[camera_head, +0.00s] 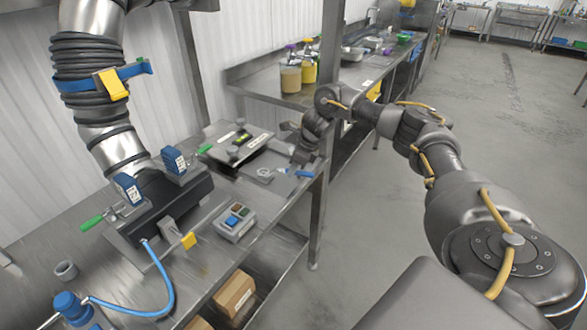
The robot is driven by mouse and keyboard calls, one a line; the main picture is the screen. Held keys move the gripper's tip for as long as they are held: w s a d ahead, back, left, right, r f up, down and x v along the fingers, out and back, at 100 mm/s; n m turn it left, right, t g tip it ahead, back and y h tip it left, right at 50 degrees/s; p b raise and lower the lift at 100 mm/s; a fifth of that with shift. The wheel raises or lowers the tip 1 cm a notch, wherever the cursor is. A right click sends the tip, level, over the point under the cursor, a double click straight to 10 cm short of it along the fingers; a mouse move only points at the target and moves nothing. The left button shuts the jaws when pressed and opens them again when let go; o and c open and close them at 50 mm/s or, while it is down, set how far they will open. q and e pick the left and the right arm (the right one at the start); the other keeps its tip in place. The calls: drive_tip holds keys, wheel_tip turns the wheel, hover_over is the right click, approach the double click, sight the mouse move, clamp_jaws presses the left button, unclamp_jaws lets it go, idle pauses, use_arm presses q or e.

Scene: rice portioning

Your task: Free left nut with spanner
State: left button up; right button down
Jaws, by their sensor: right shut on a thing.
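My right gripper (299,153) is at the far right end of the steel bench, close beside the upright post. It is small and partly hidden by its own wrist. It is shut on what looks like the spanner, whose blue handle (304,174) shows just below the fingers. The spanner's head is hard to make out. The dark machine block (160,210) under the flexible hose carries two blue labelled parts, a left one (128,189) and a right one (174,161). I cannot make out the left nut itself. My left gripper is not in view.
Green handles stick out left (92,223) and right (205,149) of the block. A control box (235,222) sits at the bench's front. A flat dark plate (238,146) lies behind. The steel post (325,110) stands close to my right arm. A blue hose (165,295) curves at front left.

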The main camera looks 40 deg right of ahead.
drive_tip(key=shift+r+p, duration=0.6)
drive_tip(key=shift+r, duration=0.2)
idle(0.4)
drive_tip(key=shift+r+p, duration=1.5)
drive_tip(key=shift+r, duration=0.4)
